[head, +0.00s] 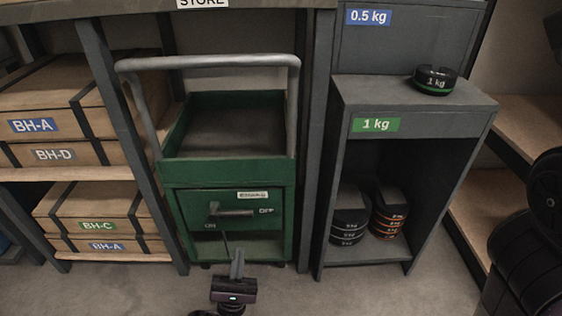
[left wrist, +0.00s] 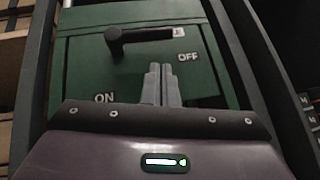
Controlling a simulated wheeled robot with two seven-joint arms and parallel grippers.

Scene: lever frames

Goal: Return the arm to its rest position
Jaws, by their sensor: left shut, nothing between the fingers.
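The green cart (head: 228,174) has a front panel with a dark lever (head: 232,212) and the labels ON and OFF. The lever lies roughly level, its free end pointing right toward the OFF side. In the left wrist view the lever (left wrist: 145,34) is beyond the fingertips and apart from them. My left gripper (head: 237,256) is in front of the cart's lower front, below the lever. Its fingers are together and empty, and they also show in the left wrist view (left wrist: 162,84). My right gripper is out of view; dark links of my right arm show at the right edge.
A shelf with boxes (head: 78,128) stands left of the cart, behind a grey post (head: 113,90). A grey cabinet (head: 409,93) on the right holds stacked weights (head: 349,217), with one black weight (head: 435,80) on top. Floor (head: 120,288) is clear in front.

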